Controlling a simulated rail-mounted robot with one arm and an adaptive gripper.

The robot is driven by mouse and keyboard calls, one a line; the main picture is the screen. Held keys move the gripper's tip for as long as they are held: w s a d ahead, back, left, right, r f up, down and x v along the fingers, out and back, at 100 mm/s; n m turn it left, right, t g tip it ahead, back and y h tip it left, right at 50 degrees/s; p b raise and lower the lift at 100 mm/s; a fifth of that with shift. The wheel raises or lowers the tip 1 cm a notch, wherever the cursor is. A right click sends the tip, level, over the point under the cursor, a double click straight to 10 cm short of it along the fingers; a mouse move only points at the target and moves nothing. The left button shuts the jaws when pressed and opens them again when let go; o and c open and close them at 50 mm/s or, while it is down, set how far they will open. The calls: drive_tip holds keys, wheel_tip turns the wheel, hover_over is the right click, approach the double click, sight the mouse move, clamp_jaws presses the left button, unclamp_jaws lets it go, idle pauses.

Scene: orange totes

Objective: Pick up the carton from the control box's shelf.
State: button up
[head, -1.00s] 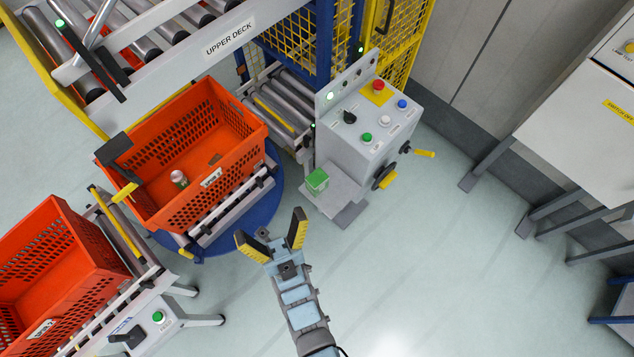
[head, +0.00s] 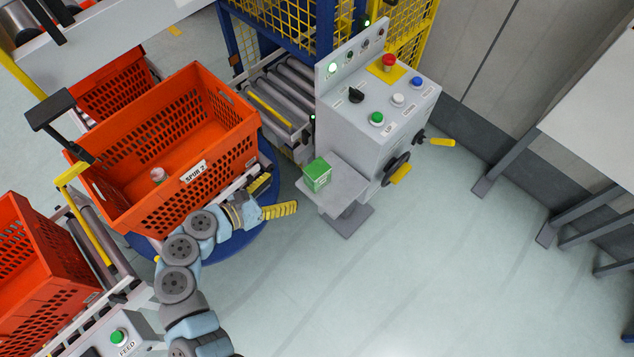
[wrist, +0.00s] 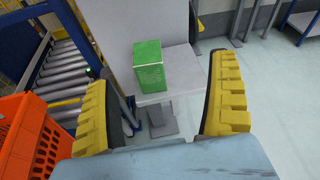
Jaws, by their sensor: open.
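The carton (head: 317,174) is a small green box standing upright on the grey shelf (head: 340,190) of the control box (head: 372,125). My gripper (head: 272,198) is left of the shelf in the head view, beside the orange tote, apart from the carton. In the wrist view the carton (wrist: 150,66) stands ahead, between the two open yellow-padded fingers (wrist: 165,110) but beyond their tips. The fingers are empty. The wrist view also shows the shelf (wrist: 182,68) under the carton.
An orange tote (head: 195,172) marked SPUR 2 holds a small can, close to my arm. A roller conveyor (head: 280,95) lies behind. The control box has a handwheel (head: 396,168) on its right side. The floor in front of the shelf is clear.

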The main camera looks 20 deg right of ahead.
sight(311, 173)
drive_tip(key=shift+m+y, duration=0.5)
drive_tip(key=w+d+f, duration=0.1)
drive_tip(key=d+f, duration=0.1)
drive_tip(key=w+d+f+p, duration=0.1)
drive_tip(key=w+d+f, duration=0.1)
drive_tip(key=d, duration=0.1)
drive_tip(key=w+d+f, duration=0.2)
drive_tip(key=d, duration=0.1)
drive_tip(key=shift+d, duration=0.25)
drive_tip(key=shift+f+p+x, duration=0.2)
drive_tip(key=shift+p+x, duration=0.45)
drive_tip(key=shift+x, duration=2.05)
drive_tip(key=shift+w+a+f, duration=0.1)
drive_tip(key=shift+a, duration=0.05)
drive_tip(key=c, duration=1.3)
